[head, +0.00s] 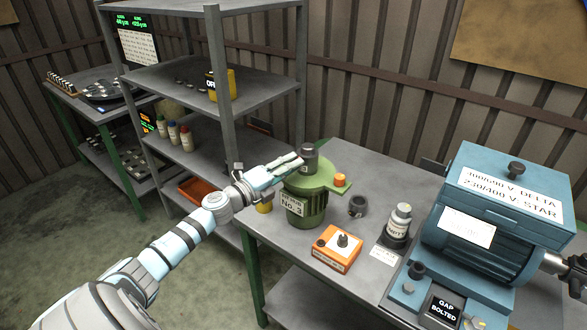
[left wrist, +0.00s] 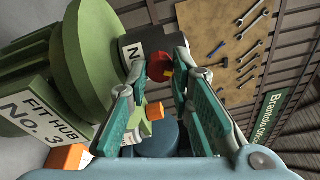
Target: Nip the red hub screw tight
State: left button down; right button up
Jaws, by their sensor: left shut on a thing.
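In the head view the hub (head: 310,154) stands on top of the green body (head: 303,205) labelled "FIT HUB No. 3"; the screw is hidden there. My left gripper (head: 297,162) reaches in from the left, beside the hub. In the left wrist view its fingertips (left wrist: 161,72) are shut on the red screw from both sides. My right gripper is not in view.
An orange box (head: 337,249) with a knob, a dark ring (head: 357,206) and a grey bottle (head: 398,221) stand on the table right of the green body. A blue motor (head: 495,225) fills the right side. Shelves (head: 240,88) stand behind my arm.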

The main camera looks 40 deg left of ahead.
pick_arm(q)
jog(key=shift+r, duration=0.15)
jog(key=c, duration=1.4)
grip_release()
jog(key=shift+a, duration=0.1)
